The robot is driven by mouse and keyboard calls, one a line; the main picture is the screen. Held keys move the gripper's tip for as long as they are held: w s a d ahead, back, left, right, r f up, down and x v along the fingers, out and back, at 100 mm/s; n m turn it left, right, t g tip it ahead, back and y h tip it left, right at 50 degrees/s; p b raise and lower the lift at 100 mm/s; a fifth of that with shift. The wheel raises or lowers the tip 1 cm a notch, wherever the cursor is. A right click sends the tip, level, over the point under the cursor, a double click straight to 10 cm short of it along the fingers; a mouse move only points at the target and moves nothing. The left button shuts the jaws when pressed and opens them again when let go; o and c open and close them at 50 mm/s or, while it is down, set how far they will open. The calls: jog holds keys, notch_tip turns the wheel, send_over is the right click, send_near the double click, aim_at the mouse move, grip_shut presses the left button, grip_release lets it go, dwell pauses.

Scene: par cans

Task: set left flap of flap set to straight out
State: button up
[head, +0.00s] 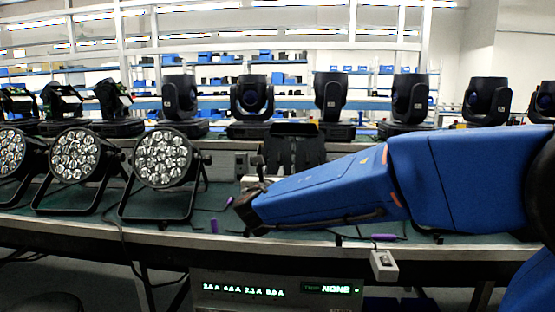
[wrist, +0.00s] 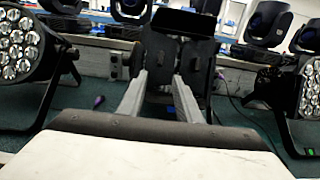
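The black flap set (head: 293,152) stands at the back of the bench in the head view, just beyond the end of my arm. In the wrist view its dark top flap (wrist: 184,23) juts out above. The left flap (wrist: 157,60) is a black upright panel below it, and the right flap (wrist: 205,68) stands to its right. My gripper (wrist: 160,74) is open, with its two pale fingers apart and the left flap's lower part showing between them. I cannot tell whether either finger touches the flap. In the head view the fingers are hard to make out.
Round par cans on black stands (head: 165,160) fill the bench's left side. Moving-head lights (head: 251,98) line the back. Another par can (wrist: 310,95) stands right in the wrist view. Purple pieces (head: 384,237) and cables lie on the green bench top.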

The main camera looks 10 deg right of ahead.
aim_at(279, 157)
jog(key=x, duration=1.6)
jog(key=shift+w+d, duration=0.15)
jog(key=shift+w, duration=0.1)
grip_shut()
